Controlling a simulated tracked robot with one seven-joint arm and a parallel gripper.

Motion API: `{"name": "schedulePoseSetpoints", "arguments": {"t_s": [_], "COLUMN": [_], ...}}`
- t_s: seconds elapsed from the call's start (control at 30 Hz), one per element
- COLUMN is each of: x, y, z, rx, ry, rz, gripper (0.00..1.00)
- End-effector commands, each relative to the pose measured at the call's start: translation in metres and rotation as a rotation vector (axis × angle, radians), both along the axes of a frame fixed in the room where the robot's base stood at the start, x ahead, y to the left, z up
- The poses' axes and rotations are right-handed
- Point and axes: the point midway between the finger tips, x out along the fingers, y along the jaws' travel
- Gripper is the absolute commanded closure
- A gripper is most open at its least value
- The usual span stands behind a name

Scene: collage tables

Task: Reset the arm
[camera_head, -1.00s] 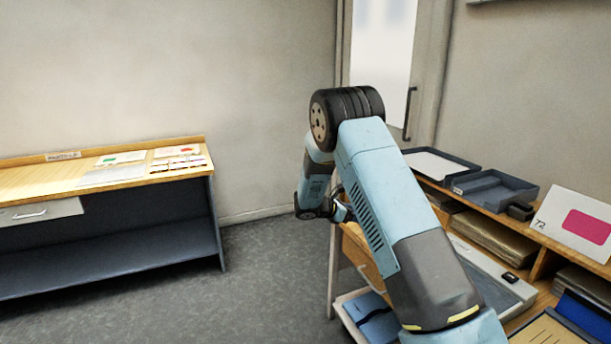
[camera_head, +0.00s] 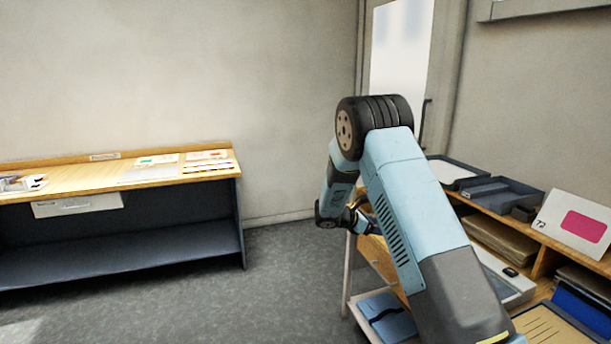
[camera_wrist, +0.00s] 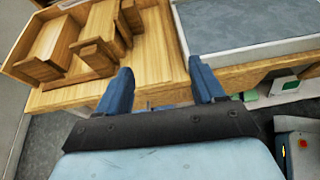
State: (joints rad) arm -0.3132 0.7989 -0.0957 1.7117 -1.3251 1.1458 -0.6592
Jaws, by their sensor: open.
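My arm is bent in the right half of the head view, its upper link light blue with a black joint on top. In that view the gripper end is mostly hidden behind the arm. In the wrist view my gripper (camera_wrist: 165,90) shows two blue fingers spread apart with nothing between them. The fingers point over the front edge of a wooden desk (camera_wrist: 165,62).
In the wrist view, a wooden tray with blocks (camera_wrist: 65,45) lies left and a grey-topped white tray (camera_wrist: 245,25) right. In the head view, a wooden-topped table (camera_head: 75,178) stands left, and a shelf unit holds dark trays (camera_head: 490,192). Grey floor (camera_head: 290,280) is clear between.

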Motion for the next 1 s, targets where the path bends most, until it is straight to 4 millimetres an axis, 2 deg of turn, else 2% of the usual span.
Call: {"name": "schedulePoseSetpoints", "arguments": {"t_s": [0.27,0.47,0.7,1.0], "x": [-0.02,-0.042,-0.091,-0.16], "y": [-0.011,-0.022,-0.035,-0.045], "z": [0.031,0.063,0.117,0.174], "rx": [0.076,0.158,0.315,0.517], "ry": [-0.058,-0.123,-0.246,-0.406], "rz": [-0.076,-0.156,-0.307,-0.497], "gripper": [0.32,0.32,0.32,0.32]}}
